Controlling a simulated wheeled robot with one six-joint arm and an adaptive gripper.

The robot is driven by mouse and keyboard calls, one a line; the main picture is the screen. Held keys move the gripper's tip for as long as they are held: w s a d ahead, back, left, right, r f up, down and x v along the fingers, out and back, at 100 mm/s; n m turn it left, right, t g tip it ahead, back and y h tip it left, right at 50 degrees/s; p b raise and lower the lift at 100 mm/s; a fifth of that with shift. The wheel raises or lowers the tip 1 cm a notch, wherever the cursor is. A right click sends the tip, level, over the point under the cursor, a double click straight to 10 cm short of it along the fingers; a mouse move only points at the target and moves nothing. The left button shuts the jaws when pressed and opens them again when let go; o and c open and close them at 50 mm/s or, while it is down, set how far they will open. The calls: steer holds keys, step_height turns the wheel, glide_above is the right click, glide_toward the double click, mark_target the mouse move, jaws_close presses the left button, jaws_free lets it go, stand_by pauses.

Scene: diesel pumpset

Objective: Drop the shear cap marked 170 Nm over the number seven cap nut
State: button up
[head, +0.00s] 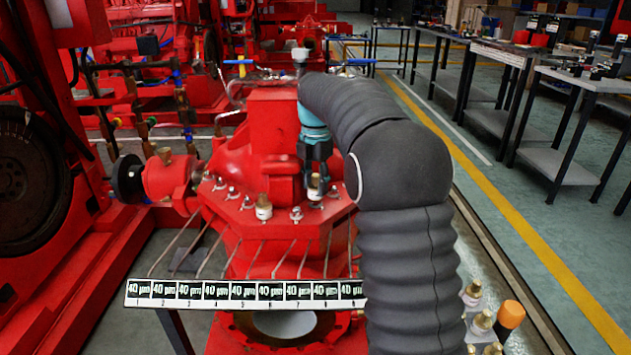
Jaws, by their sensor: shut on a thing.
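My gripper (315,178) points down over the right part of the red pump's flange (238,213). It is shut on a small cap (316,187), brass-coloured above and pale below, held upright close above the flange. Its marking is too small to read. Whether it touches a nut is not clear. Another such cap (264,207) stands on the flange to the left. Bare cap nuts (297,214) show along the front edge. A number strip (245,293) stands in front, with thin leader rods running to the flange. My arm hides its right end and part of the flange.
Several more caps (483,320) stand at lower right beside my arm, with an orange-topped item (510,315). A valve with a blue handle (239,62) stands behind the pump. Benches (590,80) line the right, across a clear floor with a yellow line.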

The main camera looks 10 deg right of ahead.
steer(key=shift+f+b, duration=0.35)
steer(key=shift+f, duration=0.65)
steer(key=o, duration=1.2)
steer(key=shift+r, duration=0.15)
